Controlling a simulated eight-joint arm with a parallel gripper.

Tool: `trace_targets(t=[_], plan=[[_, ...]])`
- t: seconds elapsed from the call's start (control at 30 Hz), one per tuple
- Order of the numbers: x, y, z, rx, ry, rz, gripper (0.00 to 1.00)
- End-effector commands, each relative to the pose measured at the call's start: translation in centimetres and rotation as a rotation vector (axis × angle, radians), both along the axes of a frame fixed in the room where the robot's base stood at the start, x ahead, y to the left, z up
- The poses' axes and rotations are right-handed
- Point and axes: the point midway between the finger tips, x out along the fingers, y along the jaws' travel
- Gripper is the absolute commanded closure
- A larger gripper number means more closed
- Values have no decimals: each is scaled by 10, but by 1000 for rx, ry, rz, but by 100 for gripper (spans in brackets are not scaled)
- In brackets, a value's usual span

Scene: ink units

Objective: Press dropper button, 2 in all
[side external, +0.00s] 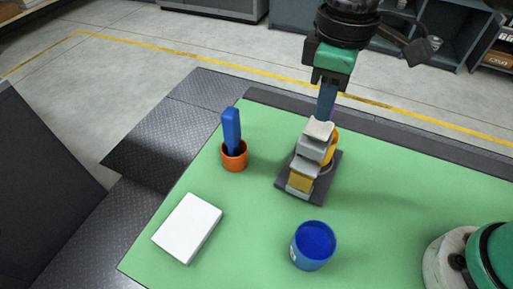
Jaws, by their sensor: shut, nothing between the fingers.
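My gripper (325,112) hangs from the top right of the view, its slim blue-grey fingers shut and pointing down, with nothing held. Its tips are at or just above the top of the dropper unit (314,148). This unit has stacked grey-white parts and a yellow part, and it stands on a dark square plate (283,188). I cannot make out the button clearly, and I cannot tell whether the fingertips touch the unit. A blue cup (312,252) with a blue top surface stands in front of the unit, apart from it.
A small orange pot (235,160) with an upright blue tool (231,130) stands left of the unit. A white block (187,228) lies at the front left. The green tabletop (250,225) is clear between them. Dark textured panels (165,138) border the table.

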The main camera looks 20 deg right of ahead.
Motion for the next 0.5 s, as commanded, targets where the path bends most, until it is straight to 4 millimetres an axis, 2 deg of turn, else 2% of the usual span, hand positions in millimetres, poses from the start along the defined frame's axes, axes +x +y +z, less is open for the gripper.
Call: trace_targets(t=[0.5], plan=[[0,0,-18,0,0,0,100]])
